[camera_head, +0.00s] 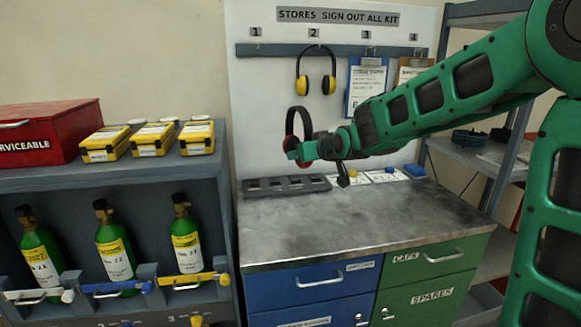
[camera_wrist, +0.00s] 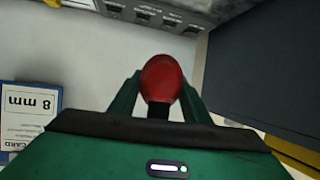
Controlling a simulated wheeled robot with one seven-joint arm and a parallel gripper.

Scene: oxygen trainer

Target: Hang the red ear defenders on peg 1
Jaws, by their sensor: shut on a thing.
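The red ear defenders (camera_head: 290,122) have a dark band arched at the top and hang from my gripper (camera_head: 299,155), in front of the white board and above the worktop. In the wrist view a red cup (camera_wrist: 161,79) shows between the two green fingers of my gripper (camera_wrist: 158,92), which is shut on the ear defenders. Peg 1 (camera_head: 256,47) is on the rail under the label 1, up and left of the ear defenders, and looks empty. The far side of the ear defenders is partly hidden by my gripper.
Yellow ear defenders (camera_head: 315,78) hang at peg 2, close above the red pair. Clipboards (camera_head: 366,86) hang at the right pegs. A dark slotted tray (camera_head: 286,186) and white cards (camera_head: 384,176) lie on the worktop (camera_head: 340,225). The front of the worktop is clear.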

